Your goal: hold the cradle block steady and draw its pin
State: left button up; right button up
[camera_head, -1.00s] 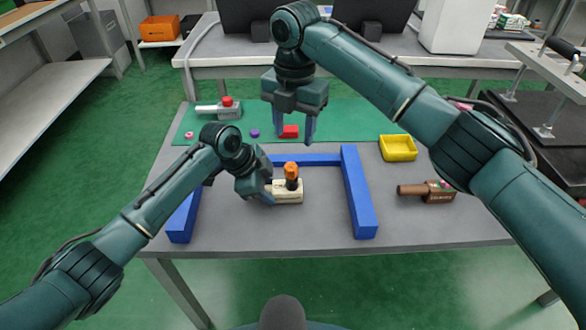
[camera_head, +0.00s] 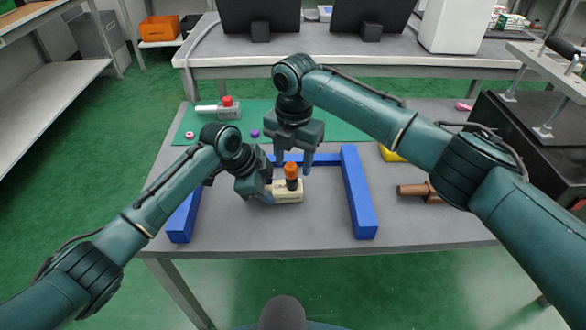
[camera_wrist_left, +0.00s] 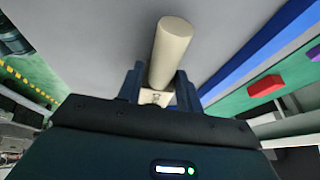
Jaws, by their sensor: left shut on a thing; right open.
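The cream cradle block (camera_head: 289,196) sits on the grey table inside the blue frame. Its pin, with an orange head (camera_head: 291,171) above a dark collar, stands upright in it. My left gripper (camera_head: 266,192) is shut on the left end of the block; its fingers hide part of that end. In the left wrist view a cream cylinder (camera_wrist_left: 171,50) and a small cream face (camera_wrist_left: 155,97) show at the fingers. My right gripper (camera_head: 293,163) is open and points down just above or behind the orange head. I cannot tell whether it touches.
A blue frame (camera_head: 360,195) surrounds the block on three sides. A brown block (camera_head: 415,192) lies right, partly behind my right arm. A grey block with a red knob (camera_head: 228,108) and a purple ring (camera_head: 254,133) lie on the green mat. A red block (camera_wrist_left: 265,86) shows in the left wrist view.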

jog(key=shift+f, duration=0.9)
jog(key=shift+c, duration=0.3)
jog(key=shift+a, duration=0.1)
grip_shut()
